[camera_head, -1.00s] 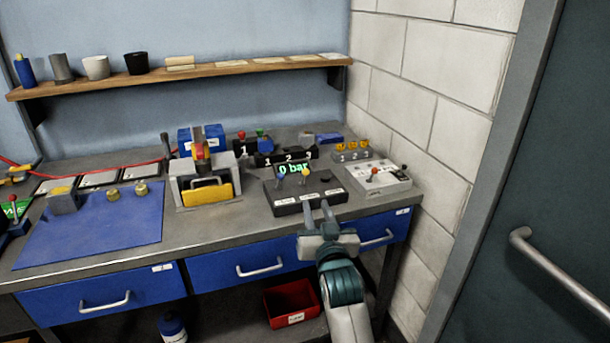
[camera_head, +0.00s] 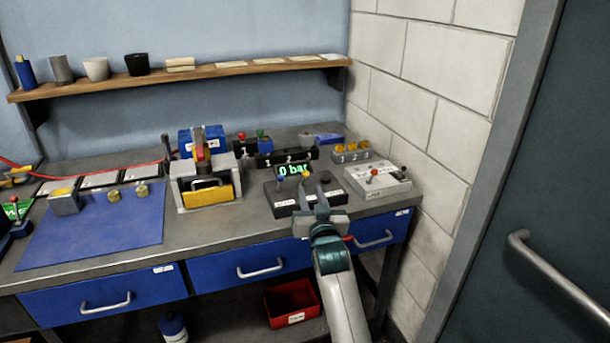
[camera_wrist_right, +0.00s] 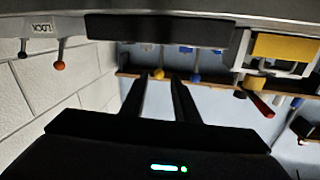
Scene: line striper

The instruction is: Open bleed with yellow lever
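The black control box (camera_head: 283,210) stands at the right front of the bench. It carries a blue-knobbed lever (camera_head: 279,178), a yellow-knobbed lever (camera_head: 306,175) and a black knob (camera_head: 325,176). A display (camera_head: 294,169) behind it reads 0 bar. My right gripper (camera_head: 313,194) is at the front of the box, its fingers apart. In the right wrist view, turned upside down, the yellow knob (camera_wrist_right: 158,75) shows in the gap between the two fingers (camera_wrist_right: 158,88); contact cannot be told. The blue knob (camera_wrist_right: 193,78) lies outside that gap. My left gripper is not in view.
A light grey box (camera_head: 378,183) with a red-knobbed lever stands right of the control box. A fixture with a yellow block (camera_head: 207,196) stands to the left, beside a blue mat (camera_head: 95,230). The brick wall (camera_head: 440,100) bounds the right side.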

